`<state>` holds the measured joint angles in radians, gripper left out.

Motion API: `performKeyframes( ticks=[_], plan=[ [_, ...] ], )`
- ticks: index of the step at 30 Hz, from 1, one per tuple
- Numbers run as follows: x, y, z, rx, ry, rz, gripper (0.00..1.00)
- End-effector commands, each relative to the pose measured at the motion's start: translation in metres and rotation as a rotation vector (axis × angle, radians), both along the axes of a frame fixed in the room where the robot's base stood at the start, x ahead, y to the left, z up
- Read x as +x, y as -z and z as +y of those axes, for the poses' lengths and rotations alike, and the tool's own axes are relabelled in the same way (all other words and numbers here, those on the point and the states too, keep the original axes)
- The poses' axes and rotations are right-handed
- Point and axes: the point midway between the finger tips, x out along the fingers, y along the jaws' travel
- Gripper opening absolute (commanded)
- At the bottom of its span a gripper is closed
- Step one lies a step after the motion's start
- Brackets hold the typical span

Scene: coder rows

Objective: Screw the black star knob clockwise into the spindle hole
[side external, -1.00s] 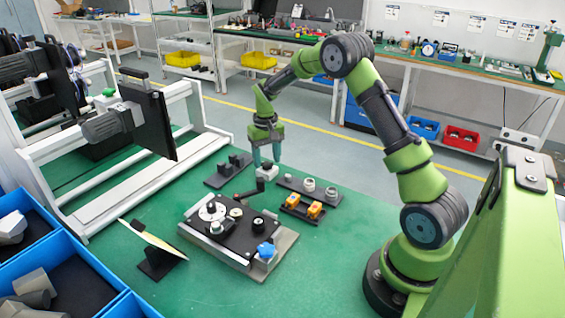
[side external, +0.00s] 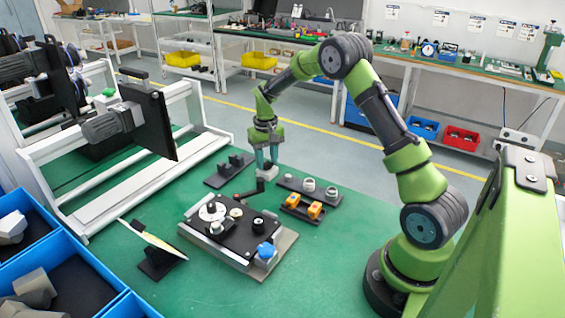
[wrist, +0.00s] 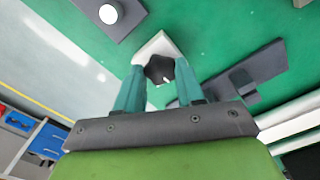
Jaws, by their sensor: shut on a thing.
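The black star knob (wrist: 160,69) shows between the fingertips of my gripper (wrist: 160,66) in the wrist view, over a white block (wrist: 152,46). My gripper is shut on the knob. In the side view my gripper (side external: 267,163) points straight down at the white block (side external: 266,174), and the knob is too small to make out there. The black-topped fixture (side external: 236,236) stands nearer the camera, with a pale dial, several round parts and a blue knob on it. I cannot tell which part holds the spindle hole.
A black crank (side external: 252,190) rises at the fixture's back edge. A dark rack with pale rings (side external: 309,186) and a tray with orange parts (side external: 303,208) stand to the right. A dark bracket (side external: 230,169) lies left of my gripper. Green table is clear at the front right.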

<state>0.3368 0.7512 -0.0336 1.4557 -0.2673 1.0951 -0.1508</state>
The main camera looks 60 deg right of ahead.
Motion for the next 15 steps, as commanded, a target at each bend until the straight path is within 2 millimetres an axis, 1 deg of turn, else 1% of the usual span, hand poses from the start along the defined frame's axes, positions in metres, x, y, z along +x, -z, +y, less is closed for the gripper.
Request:
performKeyframes(
  ticks=[4, 15],
  plan=[
    [0.000, -0.005, 0.000, -0.001, 0.000, -0.002, 0.01],
    [0.000, -0.027, 0.000, -0.002, 0.000, -0.001, 0.01]
  ],
)
